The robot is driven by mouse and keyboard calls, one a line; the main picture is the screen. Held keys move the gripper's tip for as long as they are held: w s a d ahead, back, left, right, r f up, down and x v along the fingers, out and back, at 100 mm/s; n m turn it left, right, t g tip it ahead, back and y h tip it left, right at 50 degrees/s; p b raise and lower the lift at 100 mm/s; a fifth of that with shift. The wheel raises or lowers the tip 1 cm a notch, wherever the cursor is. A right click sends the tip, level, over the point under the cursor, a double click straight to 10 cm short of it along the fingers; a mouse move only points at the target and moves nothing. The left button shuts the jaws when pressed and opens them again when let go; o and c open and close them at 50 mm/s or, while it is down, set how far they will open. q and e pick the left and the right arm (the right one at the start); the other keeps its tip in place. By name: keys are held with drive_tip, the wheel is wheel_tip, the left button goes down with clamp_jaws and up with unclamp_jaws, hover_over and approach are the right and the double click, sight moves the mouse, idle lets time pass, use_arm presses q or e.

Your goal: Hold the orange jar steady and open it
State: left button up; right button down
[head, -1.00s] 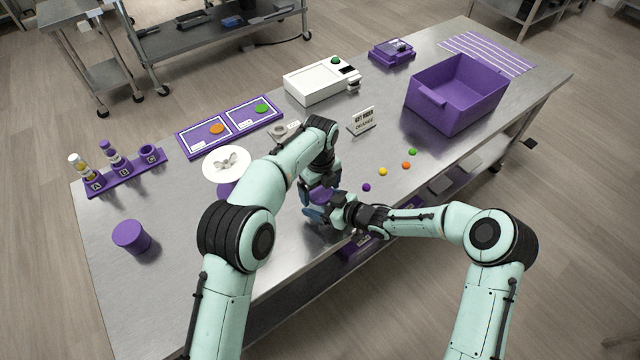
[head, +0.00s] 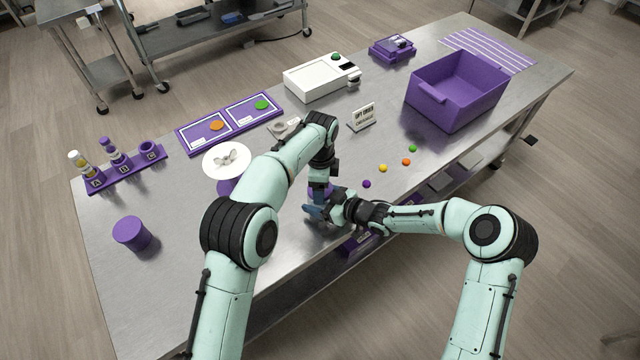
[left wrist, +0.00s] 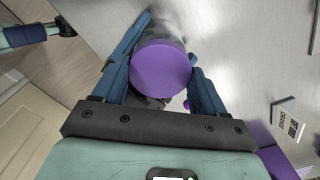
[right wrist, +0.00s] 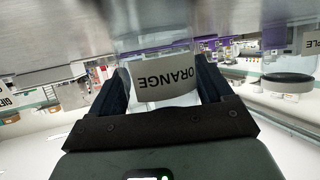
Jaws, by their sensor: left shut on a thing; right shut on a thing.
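The orange jar is a clear jar with a white label reading ORANGE (right wrist: 165,78) and a round purple lid (left wrist: 160,68). It stands near the table's front edge, mostly hidden by my grippers in the head view. My left gripper (left wrist: 162,78) is shut on the lid from above, one blue finger on each side. My right gripper (right wrist: 162,92) is shut around the jar's body at the label, low over the table. In the head view both grippers meet at the jar, left (head: 318,188) above right (head: 322,211). I cannot tell whether the lid is loose.
Several coloured gummies (head: 383,168) lie right of the jar. A small sign (head: 362,119) and a purple bin (head: 458,88) stand behind. A white dish on a purple base (head: 226,160) is left of my left arm. A purple cylinder (head: 131,234) stands at the left, with bare table around.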

idle(0.3)
use_arm(q)
drive_tip(key=o, duration=1.2)
drive_tip(key=shift+c, duration=0.2)
